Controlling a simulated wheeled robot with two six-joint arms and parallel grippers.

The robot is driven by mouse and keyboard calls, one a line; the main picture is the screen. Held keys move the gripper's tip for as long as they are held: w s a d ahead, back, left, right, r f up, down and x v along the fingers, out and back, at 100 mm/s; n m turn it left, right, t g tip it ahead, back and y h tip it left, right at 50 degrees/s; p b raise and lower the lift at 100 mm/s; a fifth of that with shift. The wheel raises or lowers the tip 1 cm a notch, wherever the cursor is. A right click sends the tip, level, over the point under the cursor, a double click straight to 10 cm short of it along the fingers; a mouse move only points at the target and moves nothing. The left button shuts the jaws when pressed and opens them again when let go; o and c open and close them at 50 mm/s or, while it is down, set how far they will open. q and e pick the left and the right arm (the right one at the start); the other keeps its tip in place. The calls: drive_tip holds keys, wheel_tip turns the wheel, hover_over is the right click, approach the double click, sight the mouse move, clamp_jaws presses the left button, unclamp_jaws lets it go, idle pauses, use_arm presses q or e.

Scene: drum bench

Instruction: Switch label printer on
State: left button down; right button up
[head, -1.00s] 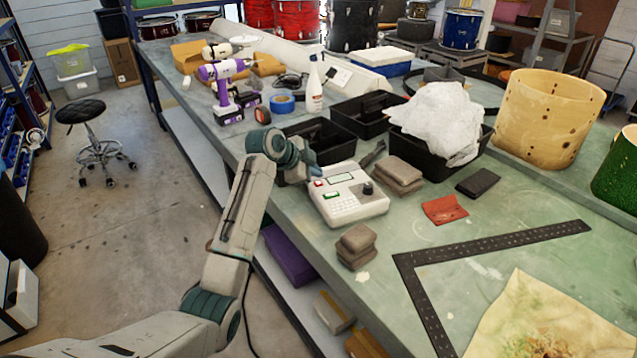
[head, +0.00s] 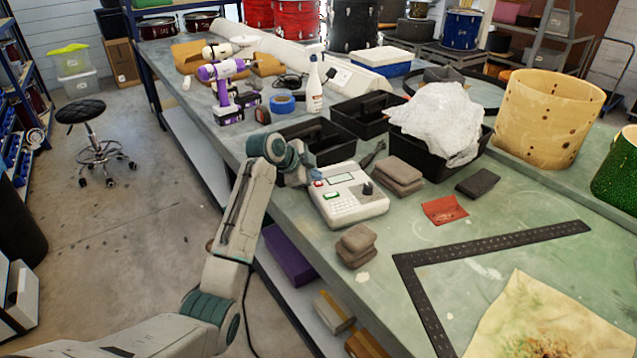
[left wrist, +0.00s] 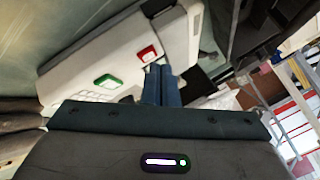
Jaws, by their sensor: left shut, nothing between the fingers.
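The label printer (head: 365,208) is a white box with a small screen, a keypad and a dark knob, standing on the bench. A red switch (head: 318,184) sits at its far left corner. In the left wrist view the printer (left wrist: 130,48) shows the red switch (left wrist: 147,53) and a green button (left wrist: 107,82). My left gripper (head: 313,173) is at that corner. Its blue fingers (left wrist: 160,72) are shut and empty, with the tips close beside the red switch. I cannot tell whether they touch it. My right gripper is not in view.
Black bins (head: 357,122) stand behind the printer, one holding a crumpled white sheet (head: 440,122). Grey pads (head: 398,178) lie to its right and more (head: 356,243) in front. A red cloth (head: 444,210) and a black square (head: 425,262) lie on the right.

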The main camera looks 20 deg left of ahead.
sight(315, 186)
use_arm(q)
drive_tip(key=shift+f, duration=0.45)
idle(0.6)
drive_tip(key=shift+r, duration=0.1)
drive_tip(key=shift+r+p, duration=0.8)
drive_tip(key=shift+p, duration=0.1)
drive_tip(key=shift+r, duration=0.2)
wheel_tip(315, 186, up, 6)
drive_tip(key=p, duration=0.5)
drive_tip(key=shift+f, duration=0.2)
drive_tip(key=c, duration=2.2)
unclamp_jaws()
